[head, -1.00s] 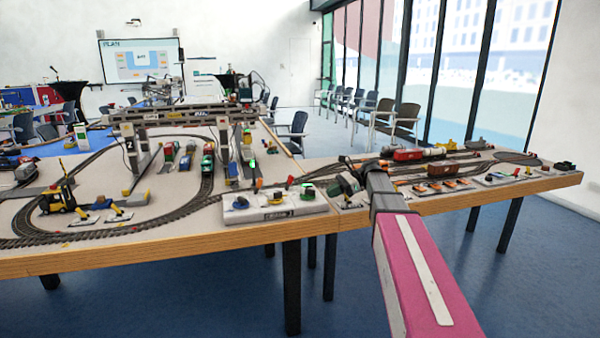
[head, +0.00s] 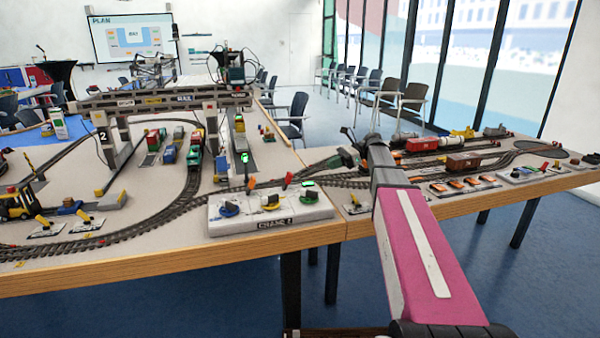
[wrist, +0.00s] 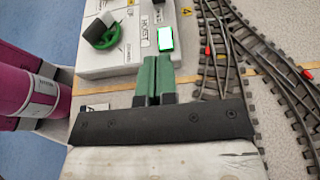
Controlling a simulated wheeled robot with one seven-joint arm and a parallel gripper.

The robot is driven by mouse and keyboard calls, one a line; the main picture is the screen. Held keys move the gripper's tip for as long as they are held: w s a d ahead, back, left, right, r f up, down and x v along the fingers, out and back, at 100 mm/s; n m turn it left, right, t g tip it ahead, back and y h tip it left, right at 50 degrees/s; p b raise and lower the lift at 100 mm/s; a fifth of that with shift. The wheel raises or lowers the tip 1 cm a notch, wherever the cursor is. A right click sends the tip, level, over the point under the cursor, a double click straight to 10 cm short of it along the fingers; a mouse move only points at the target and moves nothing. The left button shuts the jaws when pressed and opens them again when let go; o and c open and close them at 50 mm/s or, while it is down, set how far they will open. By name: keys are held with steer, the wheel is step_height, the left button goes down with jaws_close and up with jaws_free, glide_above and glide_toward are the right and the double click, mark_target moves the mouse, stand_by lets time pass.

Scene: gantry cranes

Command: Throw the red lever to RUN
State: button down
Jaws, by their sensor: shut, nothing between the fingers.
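The white control box (head: 275,221) labelled CRANE stands near the front table edge in the head view, with a blue knob (head: 229,209), a yellow knob (head: 270,201) and a green knob (head: 308,193). A small upright red piece (head: 288,179), perhaps the red lever, shows at its back edge; its RUN marking cannot be read. My gripper (head: 340,160) is to the right of the box, apart from the red piece. In the wrist view its green fingers (wrist: 152,70) are together and empty, beside the box (wrist: 118,62) near a lit green lamp (wrist: 165,38).
Model track (head: 180,205) runs behind and beside the box. A grey gantry crane (head: 165,100) spans the track at the back left. Rail wagons (head: 463,162) stand on the right. Floor (head: 400,275) in front of the table is clear.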

glide_toward(287, 182)
steer(key=f, duration=0.1)
steer(key=w+f, duration=0.1)
steer(key=f, duration=0.1)
steer(key=shift+w+a, duration=0.25)
steer(key=shift+a, duration=0.15)
steer(key=a, duration=0.1)
steer(key=a+r, duration=0.1)
steer(key=shift+s+a+r, duration=0.2)
steer(key=shift+s+a, duration=0.2)
steer(key=shift+a+r, duration=0.15)
steer(key=shift+a, duration=0.25)
steer(key=shift+a, duration=0.1)
